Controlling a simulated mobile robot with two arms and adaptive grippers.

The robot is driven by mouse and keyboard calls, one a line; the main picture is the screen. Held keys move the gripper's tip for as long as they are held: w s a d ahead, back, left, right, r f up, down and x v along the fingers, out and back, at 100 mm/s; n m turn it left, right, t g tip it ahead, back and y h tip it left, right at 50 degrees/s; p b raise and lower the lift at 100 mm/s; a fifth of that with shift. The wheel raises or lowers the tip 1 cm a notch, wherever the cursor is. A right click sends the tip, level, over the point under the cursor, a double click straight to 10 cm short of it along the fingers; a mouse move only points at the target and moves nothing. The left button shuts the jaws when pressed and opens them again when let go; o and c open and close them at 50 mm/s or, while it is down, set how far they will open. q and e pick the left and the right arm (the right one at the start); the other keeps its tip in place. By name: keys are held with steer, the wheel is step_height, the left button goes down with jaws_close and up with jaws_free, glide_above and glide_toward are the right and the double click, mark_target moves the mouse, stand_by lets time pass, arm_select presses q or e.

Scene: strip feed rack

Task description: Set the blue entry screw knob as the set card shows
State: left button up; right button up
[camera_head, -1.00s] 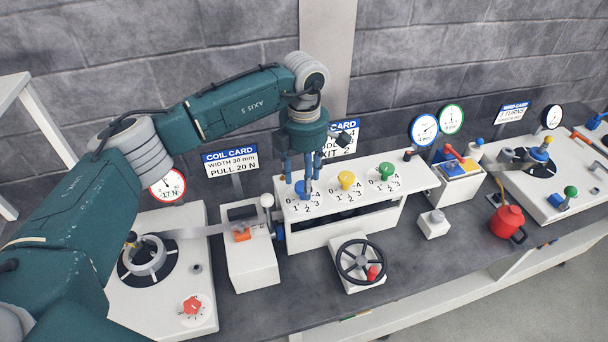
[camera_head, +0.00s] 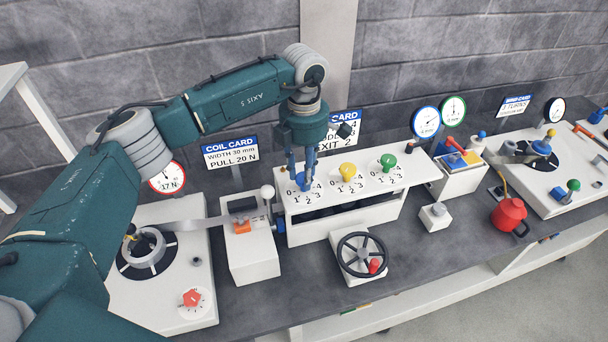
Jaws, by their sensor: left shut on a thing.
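The blue entry screw knob (camera_head: 303,184) sits at the left end of the white rack's top, over a dial numbered 0 to 4. My left gripper (camera_head: 301,178) comes down from above and is shut on this knob. The fingers hide part of the knob, so I cannot tell its setting. The set card (camera_head: 341,128) stands behind the rack. My arm covers much of it; "EXIT 2" and parts of other lines show. My right gripper is not in view.
A yellow knob (camera_head: 348,171) and a green knob (camera_head: 387,162) stand to the right on the same white rack (camera_head: 330,228). A black handwheel (camera_head: 361,254) is in front. A white-knobbed lever (camera_head: 267,192) stands close left of the blue knob.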

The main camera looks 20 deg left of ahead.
arm_select(q)
steer(key=o, duration=1.2)
steer(key=shift+c, duration=0.2)
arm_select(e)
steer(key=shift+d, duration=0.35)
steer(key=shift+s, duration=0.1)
arm_select(q)
step_height(320, 180, up, 12)
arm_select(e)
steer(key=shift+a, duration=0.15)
